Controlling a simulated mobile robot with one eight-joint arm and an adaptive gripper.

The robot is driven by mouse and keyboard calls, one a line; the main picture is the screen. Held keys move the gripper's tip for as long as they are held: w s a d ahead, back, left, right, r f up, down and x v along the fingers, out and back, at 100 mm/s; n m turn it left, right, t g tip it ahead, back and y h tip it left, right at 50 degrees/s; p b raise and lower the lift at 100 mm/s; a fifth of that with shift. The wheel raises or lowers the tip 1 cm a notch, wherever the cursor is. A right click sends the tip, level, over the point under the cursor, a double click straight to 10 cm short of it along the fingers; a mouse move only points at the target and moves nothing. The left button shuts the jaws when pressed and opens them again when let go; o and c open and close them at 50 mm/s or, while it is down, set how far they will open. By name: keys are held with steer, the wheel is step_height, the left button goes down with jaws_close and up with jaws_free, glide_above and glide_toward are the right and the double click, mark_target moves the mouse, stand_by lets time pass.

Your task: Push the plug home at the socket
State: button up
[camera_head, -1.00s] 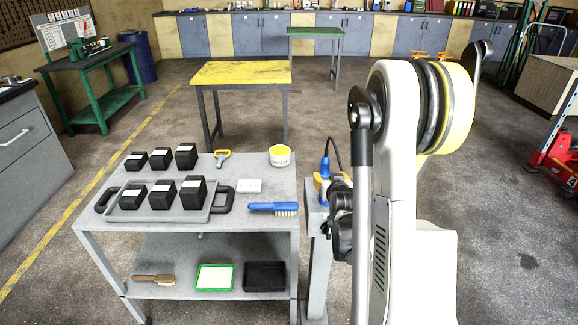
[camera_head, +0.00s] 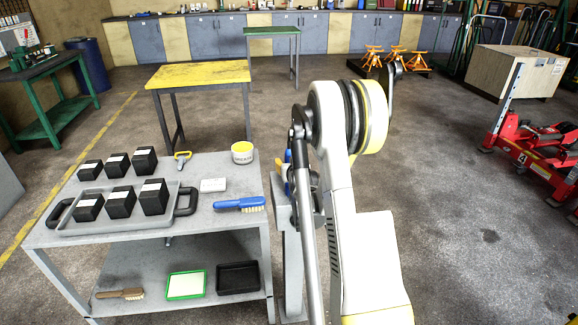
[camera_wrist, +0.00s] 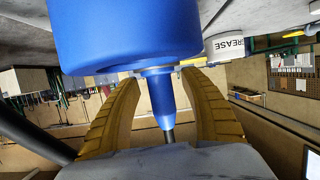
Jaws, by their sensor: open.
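The blue plug (camera_wrist: 130,35) fills the top of the wrist view, with its tapered blue neck (camera_wrist: 163,97) and dark cable pointing down towards my palm. My gripper (camera_wrist: 160,76) is open, its two yellow ribbed fingers on either side of the neck, with gaps showing. In the head view a bit of blue, likely the plug (camera_head: 287,157), shows at the top of a grey post (camera_head: 292,255), mostly behind my arm. The socket and the plug's front end are hidden, so I cannot tell how deep the plug sits.
A grey trolley (camera_head: 100,232) with black blocks, a blue brush (camera_head: 239,203) and a grease tub (camera_head: 242,152) stands left of the post. A yellow table (camera_head: 200,73) is behind. A red jack (camera_head: 535,150) is at right. The floor right of my arm is clear.

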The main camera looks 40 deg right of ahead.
jaws_close()
steer(key=shift+r, duration=0.2)
steer(key=shift+r+p, duration=0.25)
steer(key=shift+p, duration=0.1)
step_height(320, 180, up, 4)
steer(key=shift+s+d+r+p, duration=0.1)
steer(key=shift+p, duration=1.05)
steer(key=s+d+r+p, duration=0.3)
steer(key=s+d+r, duration=0.25)
steer(key=s, duration=0.35)
steer(key=b, duration=0.3)
glide_toward(290, 150)
steer(key=r, duration=0.2)
steer(key=shift+a+f, duration=0.1)
